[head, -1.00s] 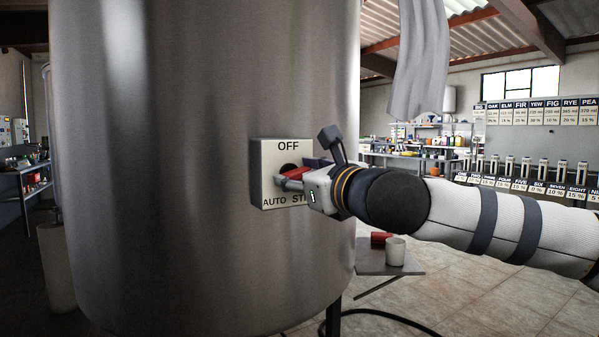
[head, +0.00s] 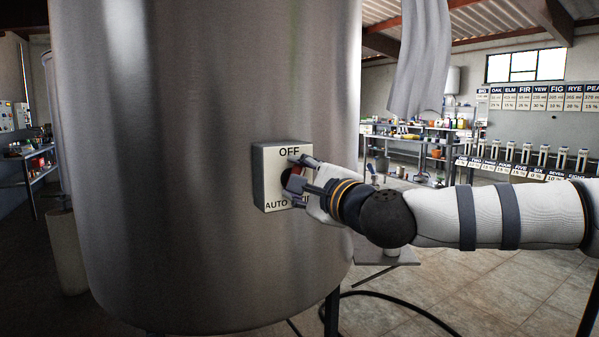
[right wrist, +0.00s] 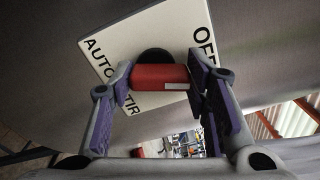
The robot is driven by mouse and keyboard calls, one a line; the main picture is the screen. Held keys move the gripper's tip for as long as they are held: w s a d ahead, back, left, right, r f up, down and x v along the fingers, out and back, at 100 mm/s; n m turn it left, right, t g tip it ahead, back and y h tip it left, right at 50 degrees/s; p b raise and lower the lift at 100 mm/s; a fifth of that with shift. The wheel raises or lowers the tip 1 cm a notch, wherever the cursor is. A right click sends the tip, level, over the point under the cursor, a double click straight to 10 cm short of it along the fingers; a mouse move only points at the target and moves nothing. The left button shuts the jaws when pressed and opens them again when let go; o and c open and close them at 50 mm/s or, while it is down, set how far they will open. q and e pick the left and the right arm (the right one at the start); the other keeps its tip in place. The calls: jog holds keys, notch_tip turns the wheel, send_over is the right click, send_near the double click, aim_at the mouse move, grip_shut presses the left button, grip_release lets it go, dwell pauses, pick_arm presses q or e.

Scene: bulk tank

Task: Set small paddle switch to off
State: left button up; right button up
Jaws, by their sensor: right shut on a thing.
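A pale switch box (head: 268,180) is fixed to the front of the steel tank. It reads OFF at the top and AUTO at the bottom left; the bottom right label is partly covered in the head view and reads STIR in the right wrist view. The red paddle (right wrist: 155,74) stands out from a dark round hub on the box. My right gripper (head: 299,175) is shut on the paddle, a finger at each end. The paddle's white mark lies at the end toward the OFF side. In the head view my fingers hide most of the paddle. My left gripper is out of view.
The large steel tank (head: 200,240) fills the left and middle. A small grey table (head: 385,258) stands low behind my right arm. A dark hose (head: 400,306) lies on the floor. Shelves and a row of dispensers (head: 525,153) are at the back right.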

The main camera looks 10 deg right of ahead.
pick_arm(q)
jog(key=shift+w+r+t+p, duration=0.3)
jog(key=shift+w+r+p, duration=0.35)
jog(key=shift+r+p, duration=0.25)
pick_arm(e)
jog(key=shift+a+r+n, duration=0.1)
jog(key=shift+n, duration=1.9)
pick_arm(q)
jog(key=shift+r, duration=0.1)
pick_arm(e)
jog(key=shift+n, duration=0.3)
jog(key=o, duration=1.2)
jog(key=shift+c, duration=0.2)
jog(key=v, duration=1.2)
